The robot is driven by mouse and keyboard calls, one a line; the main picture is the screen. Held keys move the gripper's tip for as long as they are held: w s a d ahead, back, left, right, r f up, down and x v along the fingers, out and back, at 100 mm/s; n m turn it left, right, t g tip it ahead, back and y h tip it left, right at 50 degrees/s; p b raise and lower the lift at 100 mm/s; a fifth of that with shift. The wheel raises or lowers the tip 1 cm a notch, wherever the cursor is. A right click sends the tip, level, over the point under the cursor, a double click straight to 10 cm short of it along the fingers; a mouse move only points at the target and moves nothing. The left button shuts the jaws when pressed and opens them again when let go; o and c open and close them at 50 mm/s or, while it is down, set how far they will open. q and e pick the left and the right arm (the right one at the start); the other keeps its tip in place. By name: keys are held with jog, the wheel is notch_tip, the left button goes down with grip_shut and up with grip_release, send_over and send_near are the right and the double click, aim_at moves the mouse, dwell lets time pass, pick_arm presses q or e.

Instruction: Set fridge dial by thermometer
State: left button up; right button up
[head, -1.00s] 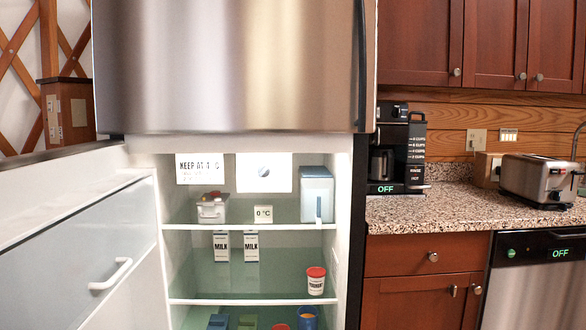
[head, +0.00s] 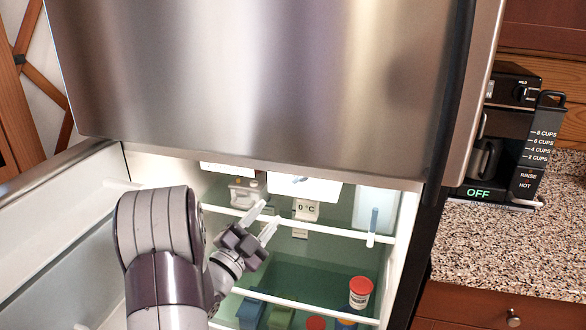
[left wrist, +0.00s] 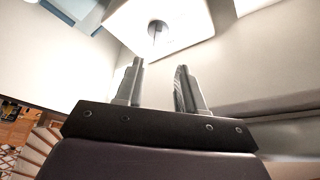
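The fridge dial is a small round knob on a white plate (head: 318,191) at the back of the open fridge. The door above cuts off the plate's top in the head view. In the left wrist view the whole dial (left wrist: 157,28) shows just beyond my fingertips. The thermometer (head: 307,209) stands on the top shelf and reads 0 °C. A white sign (head: 228,170) at the back is mostly hidden by the upper door. My left gripper (head: 269,213) reaches into the fridge with fingers apart and empty, short of the dial. My right gripper is out of view.
The steel upper door (head: 260,80) overhangs the opening. A lidded container (head: 245,192) and a pale blue pitcher (head: 376,215) flank the thermometer. A red-lidded tub (head: 360,292) stands on the shelf below. A counter with a coffee maker (head: 497,135) is at right.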

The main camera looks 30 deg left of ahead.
aim_at(296, 180)
pick_arm(q)
jog(key=p+x, duration=0.2)
jog(key=x, duration=0.9)
jog(key=shift+w+f, duration=0.15)
jog(key=shift+f, duration=0.05)
jog(key=shift+w, duration=0.3)
jog(key=shift+c, duration=0.4)
grip_shut()
